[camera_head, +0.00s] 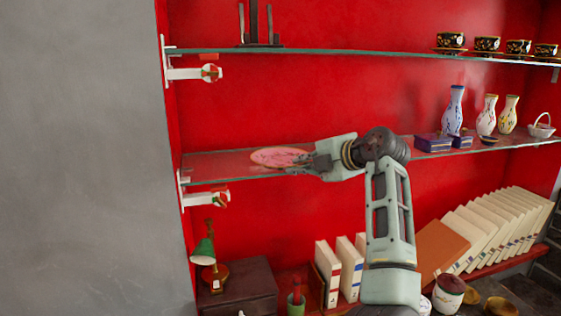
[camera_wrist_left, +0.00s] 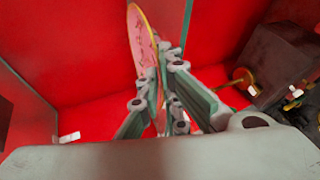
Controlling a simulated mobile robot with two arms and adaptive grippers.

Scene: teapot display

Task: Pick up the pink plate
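The pink plate (camera_head: 278,157) is round, with a patterned pink face and a yellowish rim, and is at the left part of the middle glass shelf (camera_head: 220,168). Whether it touches the glass is unclear. My left gripper (camera_head: 306,164) reaches its right edge from the right. In the left wrist view the plate (camera_wrist_left: 143,42) shows nearly edge-on. Its near edge runs between the fingers of the left gripper (camera_wrist_left: 163,78), whose tips are close together on it. The fingers hide that near part. My right gripper is in neither view.
Vases (camera_head: 487,115), purple boxes (camera_head: 432,143) and a white basket (camera_head: 541,126) stand farther right on the same shelf. An upper glass shelf (camera_head: 350,53) hangs above. Books (camera_head: 500,230) and a green lamp (camera_head: 204,250) are below. A grey wall (camera_head: 80,150) borders the left.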

